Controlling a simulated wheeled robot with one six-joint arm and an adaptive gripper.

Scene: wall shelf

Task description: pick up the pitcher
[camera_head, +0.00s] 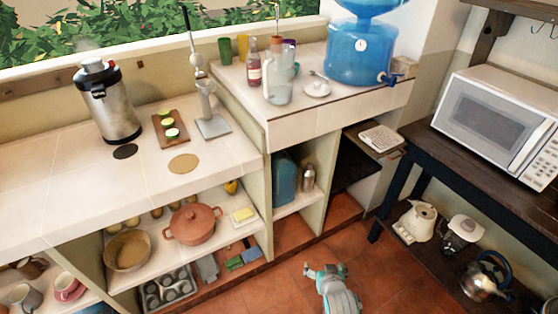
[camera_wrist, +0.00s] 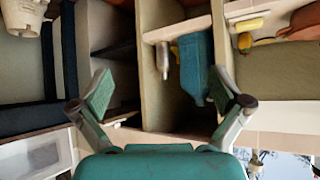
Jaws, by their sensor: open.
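A pale, translucent pitcher (camera_head: 279,90) stands upright on the raised tiled counter (camera_head: 300,122), beside a reddish bottle (camera_head: 254,66). My gripper (camera_head: 326,271) is low over the floor at the bottom of the head view, well below and apart from the pitcher. In the wrist view my gripper (camera_wrist: 163,92) has its two fingers spread wide with nothing between them. I cannot make out the pitcher in the wrist view, which looks at the shelves and appears upside down.
A blue water dispenser (camera_head: 358,55) and a white saucer (camera_head: 317,89) stand right of the pitcher. Cups crowd behind it. A blue container (camera_head: 285,182) sits in the cubby below, also in the wrist view (camera_wrist: 196,65). A dark table (camera_head: 460,165) with a microwave (camera_head: 490,120) bounds the right.

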